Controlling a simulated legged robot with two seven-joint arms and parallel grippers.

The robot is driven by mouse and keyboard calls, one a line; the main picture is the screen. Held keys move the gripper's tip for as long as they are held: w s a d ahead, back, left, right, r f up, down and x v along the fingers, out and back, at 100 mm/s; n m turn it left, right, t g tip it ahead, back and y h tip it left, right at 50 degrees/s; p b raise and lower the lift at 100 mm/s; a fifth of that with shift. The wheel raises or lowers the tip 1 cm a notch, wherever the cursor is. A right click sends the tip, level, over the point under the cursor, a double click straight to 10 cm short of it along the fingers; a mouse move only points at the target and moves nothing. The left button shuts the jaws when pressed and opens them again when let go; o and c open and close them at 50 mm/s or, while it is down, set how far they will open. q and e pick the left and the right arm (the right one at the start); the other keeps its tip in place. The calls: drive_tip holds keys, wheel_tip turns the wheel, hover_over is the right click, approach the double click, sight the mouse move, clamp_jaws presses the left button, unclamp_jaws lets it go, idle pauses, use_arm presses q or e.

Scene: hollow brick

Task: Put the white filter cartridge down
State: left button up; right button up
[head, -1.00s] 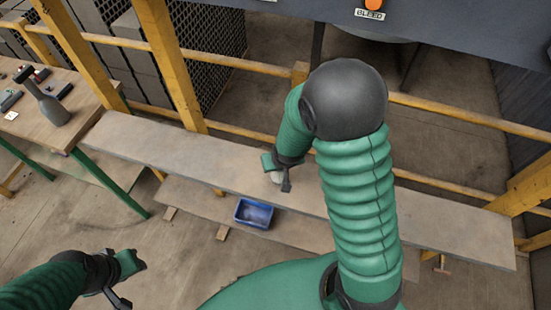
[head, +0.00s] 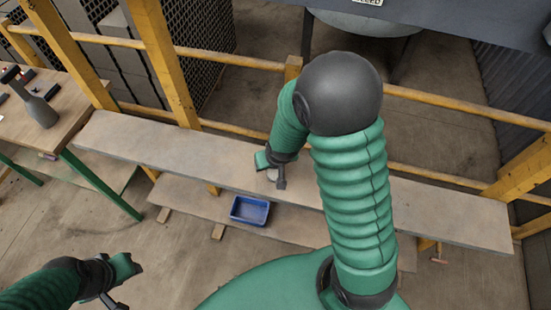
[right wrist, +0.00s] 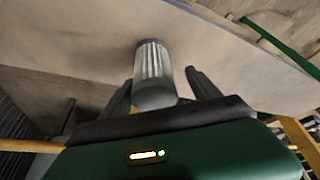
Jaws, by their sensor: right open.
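The white filter cartridge (right wrist: 152,62) shows in the right wrist view, pleated, with a dark grey end cap nearest my palm. In the head view my right gripper (head: 270,170) is over the middle of the plank (head: 420,210), and only a small pale bit of the cartridge (head: 273,174) shows. My left gripper (head: 124,282) looks open and empty, low at the left.
A blue bin (head: 250,211) sits on a lower board just in front of the plank. Yellow rails (head: 235,58) run behind the plank. The plank is clear on both sides of my right gripper.

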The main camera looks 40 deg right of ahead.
drive_tip(key=v, duration=0.4)
drive_tip(key=shift+a+r, duration=0.15)
drive_tip(key=shift+r, duration=0.2)
drive_tip(key=s+d+p+v, duration=0.1)
drive_tip(key=p+v, duration=0.2)
drive_tip(key=v, duration=0.3)
drive_tip(key=s+a+n+g+y, duration=0.1)
drive_tip(key=s+a+n+g, duration=0.15)
drive_tip(key=s+a, duration=0.4)
wheel_tip(320, 180, down, 7)
drive_tip(key=w+b, duration=0.1)
drive_tip(key=b, duration=0.6)
drive_tip(key=shift+w+n+t, duration=0.2)
drive_tip(key=shift+n+t, duration=0.15)
drive_tip(key=shift+t, duration=0.1)
drive_tip(key=shift+s+a, duration=0.15)
